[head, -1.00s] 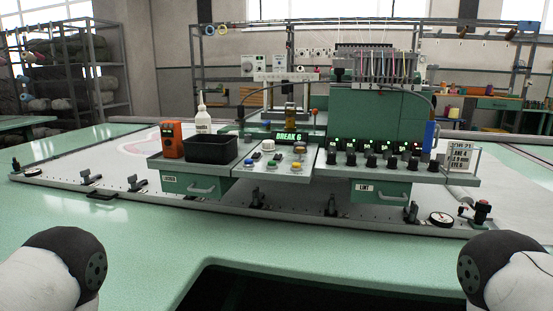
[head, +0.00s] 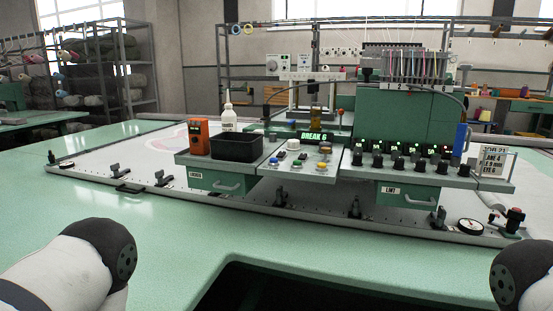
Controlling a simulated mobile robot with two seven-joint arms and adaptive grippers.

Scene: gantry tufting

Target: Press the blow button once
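A control panel (head: 300,175) juts from the front of the tufting machine (head: 412,118). It carries several small buttons, among them a blue button (head: 274,161), a yellow button (head: 322,165) and a large amber button (head: 325,149), beside a white knob (head: 293,145). Their labels are too small to read, so I cannot tell which one is the blow button. A green display (head: 313,135) above them reads "BREAK 6". Only rounded upper parts of my two arms show at the lower corners. Both grippers are out of view.
An orange device (head: 199,139), a white bottle (head: 229,116) and a black bin (head: 237,148) stand left of the panel. A row of black knobs (head: 397,164) lies to the right. Clamps and a round gauge (head: 471,226) line the frame's front rail. The green table (head: 180,225) in front is bare.

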